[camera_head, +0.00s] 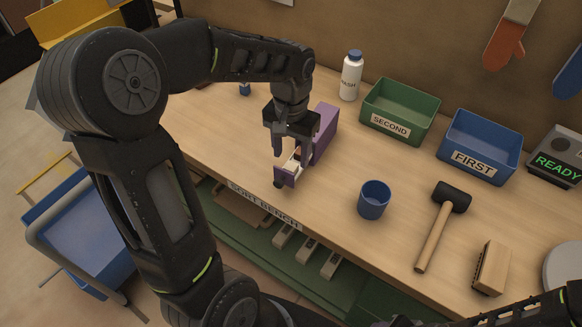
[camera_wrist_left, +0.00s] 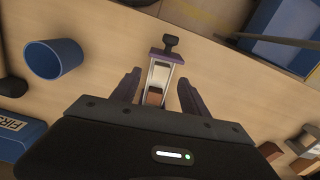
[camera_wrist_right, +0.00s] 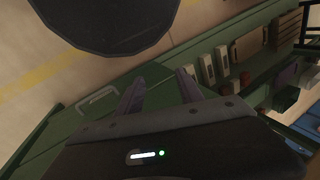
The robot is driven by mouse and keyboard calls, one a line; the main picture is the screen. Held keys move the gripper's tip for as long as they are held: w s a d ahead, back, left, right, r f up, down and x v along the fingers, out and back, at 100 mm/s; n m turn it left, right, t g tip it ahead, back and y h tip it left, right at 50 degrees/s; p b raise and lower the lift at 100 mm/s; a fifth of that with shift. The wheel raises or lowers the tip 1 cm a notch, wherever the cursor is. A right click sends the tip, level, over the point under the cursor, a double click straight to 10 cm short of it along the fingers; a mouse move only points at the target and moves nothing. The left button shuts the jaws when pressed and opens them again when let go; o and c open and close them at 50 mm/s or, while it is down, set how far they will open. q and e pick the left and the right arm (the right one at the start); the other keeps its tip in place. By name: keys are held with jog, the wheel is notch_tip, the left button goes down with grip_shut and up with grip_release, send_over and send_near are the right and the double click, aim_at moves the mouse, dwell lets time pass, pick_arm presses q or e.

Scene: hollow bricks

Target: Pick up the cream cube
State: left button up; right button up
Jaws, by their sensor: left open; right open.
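A narrow purple box (camera_head: 326,126) stands on the bench with an open drawer (camera_head: 287,180) at its near end. The drawer has a purple front and a black knob, which also shows in the left wrist view (camera_wrist_left: 170,42). Inside lie a pale cream patch (camera_wrist_left: 160,74) and a reddish-brown block (camera_wrist_left: 154,97). I cannot tell whether the cream patch is the cube or the drawer's floor. My left gripper (camera_head: 288,160) is open, pointing down, its fingers on either side of the drawer. My right gripper (camera_wrist_right: 160,90) is open and empty, away from the drawer.
A blue cup (camera_head: 373,200), a mallet (camera_head: 436,225) and a brush-like wooden block (camera_head: 491,268) stand to the right. A green bin (camera_head: 399,108), a blue bin (camera_head: 480,145) and a white bottle (camera_head: 351,77) line the back. A green lower shelf (camera_wrist_right: 200,115) runs below.

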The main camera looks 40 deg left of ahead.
aim_at(290, 168)
pick_arm(q)
notch_tip(290, 168, down, 4)
jog(key=shift+a+f+p, duration=0.15)
jog(key=shift+f+p, duration=0.05)
jog(key=shift+p, duration=0.25)
grip_shut()
dwell(0.7)
